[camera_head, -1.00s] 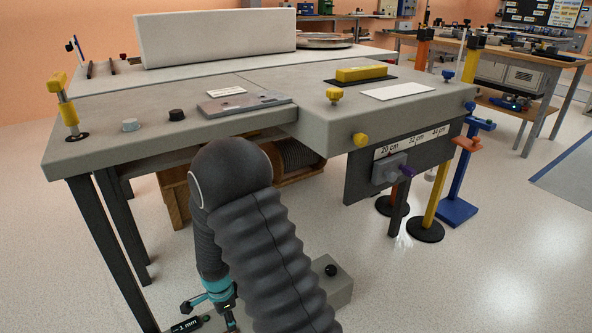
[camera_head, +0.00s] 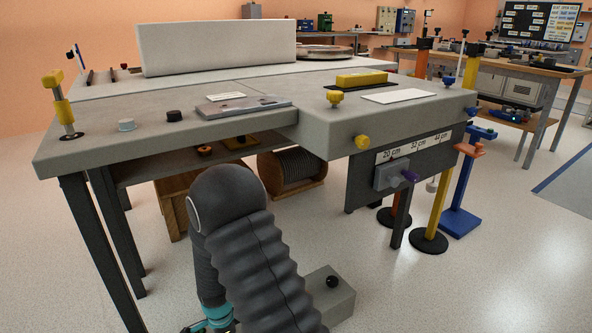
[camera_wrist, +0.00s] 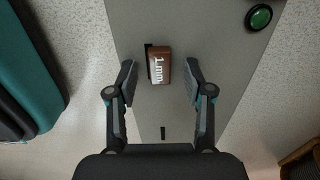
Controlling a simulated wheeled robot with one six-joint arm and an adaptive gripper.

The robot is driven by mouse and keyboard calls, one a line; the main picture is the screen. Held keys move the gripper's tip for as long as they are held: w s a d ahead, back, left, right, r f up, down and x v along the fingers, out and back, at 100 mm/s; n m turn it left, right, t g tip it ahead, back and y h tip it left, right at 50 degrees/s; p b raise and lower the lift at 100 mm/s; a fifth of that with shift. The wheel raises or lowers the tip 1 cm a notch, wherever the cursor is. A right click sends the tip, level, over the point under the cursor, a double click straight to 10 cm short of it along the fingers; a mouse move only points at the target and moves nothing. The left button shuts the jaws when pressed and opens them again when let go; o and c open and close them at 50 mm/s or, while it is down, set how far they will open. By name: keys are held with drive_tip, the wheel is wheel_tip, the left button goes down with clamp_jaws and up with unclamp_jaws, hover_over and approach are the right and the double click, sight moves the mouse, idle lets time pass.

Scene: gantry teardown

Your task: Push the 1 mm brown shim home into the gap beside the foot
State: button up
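The brown shim (camera_wrist: 161,66), marked "1 mm", lies on a grey surface (camera_wrist: 215,35) in the wrist view. A narrow black strip shows along its upper left side; I cannot tell whether that is the gap. My gripper (camera_wrist: 160,75) is open, one finger on each side of the shim, with visible space between each finger and it. Its teal part (camera_head: 216,317) shows at the bottom edge of the head view, where the fingers and the shim are out of frame. I cannot make out the foot for certain.
A green round button (camera_wrist: 260,17) sits at the grey surface's upper right. A teal-and-dark object (camera_wrist: 30,85) lies at left. In the head view, a grey box with a black knob (camera_head: 331,282) stands right of my arm, and the large table (camera_head: 230,125) stands beyond.

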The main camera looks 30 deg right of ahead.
clamp_jaws()
wheel_tip(320, 180, up, 9)
drive_tip(key=p, duration=0.6)
idle(1.0)
idle(0.4)
